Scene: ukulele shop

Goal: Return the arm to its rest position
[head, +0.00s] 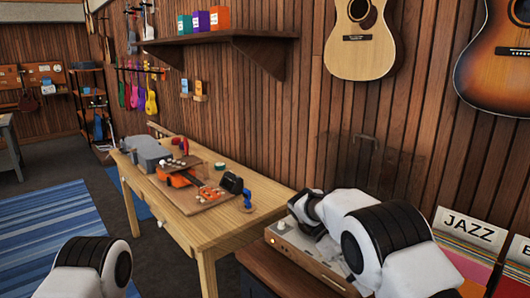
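My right arm (365,235) comes in from the lower right and reaches over a record player. Its fingers cannot be made out; they are hidden behind the arm's own links. Of my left arm (92,266) only a white and black joint shows at the bottom left edge. My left gripper is outside the picture.
A wooden workbench (228,230) holds an orange ukulele (183,179), a grey case-like object (147,154) and small tools. Record bins (470,237) stand right; a blue striped rug (50,232) lies left.

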